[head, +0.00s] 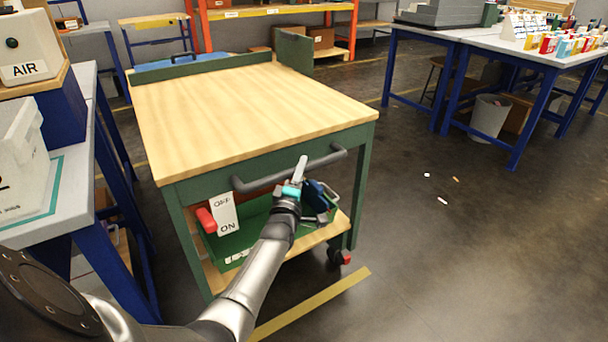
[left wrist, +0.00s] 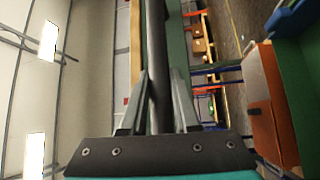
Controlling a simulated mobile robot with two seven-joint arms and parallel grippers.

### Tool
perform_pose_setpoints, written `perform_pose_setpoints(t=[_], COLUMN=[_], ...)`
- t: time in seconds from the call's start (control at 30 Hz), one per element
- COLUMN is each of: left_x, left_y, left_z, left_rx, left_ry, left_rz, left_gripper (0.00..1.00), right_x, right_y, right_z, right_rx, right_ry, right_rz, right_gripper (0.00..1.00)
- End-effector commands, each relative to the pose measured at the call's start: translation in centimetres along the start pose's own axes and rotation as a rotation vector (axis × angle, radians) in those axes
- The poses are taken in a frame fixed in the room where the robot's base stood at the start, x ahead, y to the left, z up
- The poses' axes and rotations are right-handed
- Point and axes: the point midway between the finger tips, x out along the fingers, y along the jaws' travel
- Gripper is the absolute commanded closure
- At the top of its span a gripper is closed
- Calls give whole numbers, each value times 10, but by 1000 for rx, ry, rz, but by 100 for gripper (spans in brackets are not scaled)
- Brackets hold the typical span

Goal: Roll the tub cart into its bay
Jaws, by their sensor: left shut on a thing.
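The cart has a pale wooden top (head: 240,110), a green frame and a dark handle bar (head: 262,182) along its near side. My left gripper (head: 299,172) is at that bar, right of its middle. In the left wrist view the bar (left wrist: 156,35) runs between the two fingers of the gripper (left wrist: 161,90), and they are shut on it. A green tub (head: 240,243) sits on the cart's lower shelf, partly hidden by my arm. My right gripper is not in view.
A grey-topped bench (head: 75,195) with blue legs stands close on the cart's left. Yellow floor tape (head: 315,305) lies in front of the cart. Open floor (head: 440,260) lies to the right, with small scraps and a bin (head: 489,117) under another bench.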

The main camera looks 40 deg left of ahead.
Motion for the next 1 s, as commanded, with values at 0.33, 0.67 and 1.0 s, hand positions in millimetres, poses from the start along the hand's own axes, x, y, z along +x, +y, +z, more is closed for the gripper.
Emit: perform_pose_setpoints(t=[0.33,0.67,1.0], left_x=[5,6,4], left_y=[1,2,0], left_z=[-4,-5,-3], left_rx=[-2,-1,-1], left_ry=[0,3,0], left_rz=[3,5,0], left_gripper=[100,62,40], right_x=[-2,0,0], right_y=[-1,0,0], right_z=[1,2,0], right_rx=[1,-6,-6], right_ry=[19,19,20], right_rz=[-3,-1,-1], right_gripper=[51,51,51])
